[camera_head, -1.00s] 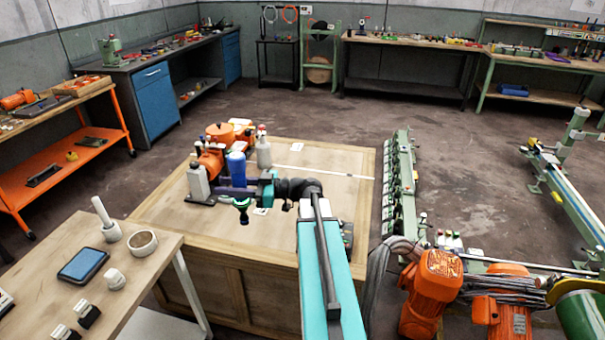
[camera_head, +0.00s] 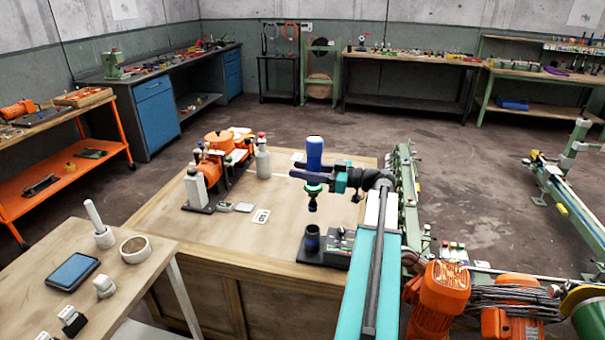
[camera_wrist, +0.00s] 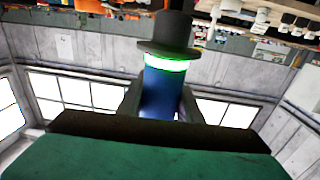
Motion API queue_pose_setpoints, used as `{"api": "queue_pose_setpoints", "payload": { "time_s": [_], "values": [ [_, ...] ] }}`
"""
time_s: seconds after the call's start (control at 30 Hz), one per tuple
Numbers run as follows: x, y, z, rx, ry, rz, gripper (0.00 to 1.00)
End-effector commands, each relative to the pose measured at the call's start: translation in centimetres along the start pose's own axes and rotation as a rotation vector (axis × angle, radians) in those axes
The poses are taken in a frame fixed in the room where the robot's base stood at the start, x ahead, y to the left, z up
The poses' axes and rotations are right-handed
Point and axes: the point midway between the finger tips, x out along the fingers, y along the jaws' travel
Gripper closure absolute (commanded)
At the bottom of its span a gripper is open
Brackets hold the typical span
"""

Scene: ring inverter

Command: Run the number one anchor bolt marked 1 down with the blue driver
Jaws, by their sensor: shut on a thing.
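The driver has a blue body, a green ring and a dark nose pointing down. In the wrist view the blue driver (camera_wrist: 160,92) sits between my gripper's fingers (camera_wrist: 160,103), with its green ring lit and a wide black collar beyond. Below the nose, with a gap, stands a black cup-like holder (camera_head: 312,240) at the table's front. I cannot make out the anchor bolt marked 1; a white card (camera_head: 261,216) with unreadable dark marks lies on the table.
Orange equipment (camera_head: 217,157), a grey bottle (camera_head: 263,158) and a pale bottle on a dark base (camera_head: 197,188) stand at the table's left and back. A dark box (camera_head: 340,243) adjoins the holder. The table (camera_head: 240,240) is largely clear in front. Green machinery (camera_head: 405,180) borders it on the right.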

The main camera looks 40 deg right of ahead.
Motion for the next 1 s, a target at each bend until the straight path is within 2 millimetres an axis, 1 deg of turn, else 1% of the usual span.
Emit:
{"api": "queue_pose_setpoints", "payload": {
  "time_s": [0.23, 0.73, 1.0],
  "values": [
    [0.0, 0.0, -0.2, -0.001, 0.003, 0.0, 1.0],
    [-0.2, 0.0, 0.0, -0.003, 0.003, 0.001, 1.0],
    [-0.2, 0.0, 2.0, -0.002, 0.003, 0.001, 1.0]
  ]
}}
